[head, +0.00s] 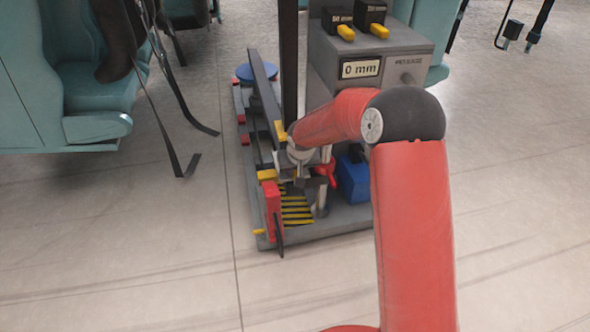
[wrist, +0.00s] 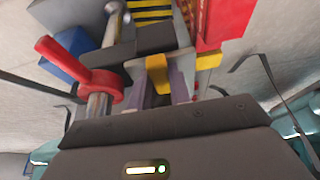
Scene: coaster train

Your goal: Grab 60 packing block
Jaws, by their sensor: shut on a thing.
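Two black blocks with yellow handles stand on top of the grey cabinet (head: 400,42): a left block (head: 338,18) and a right block (head: 371,12). Their labels are too small to read surely. My gripper (head: 298,172) is down at the low rig, away from these two blocks. In the wrist view my gripper (wrist: 163,92) is shut on a yellow tab (wrist: 157,74), with a dark block (wrist: 155,38) just beyond it. No label shows on this dark block, so I cannot tell its size.
The rig's grey base (head: 330,222) carries a red upright plate (head: 273,208), yellow-black stripes (head: 296,210), a blue box (head: 353,178) and a red lever (wrist: 82,68) beside my gripper. Teal seats (head: 95,95) stand at left with hanging straps. Floor in front is clear.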

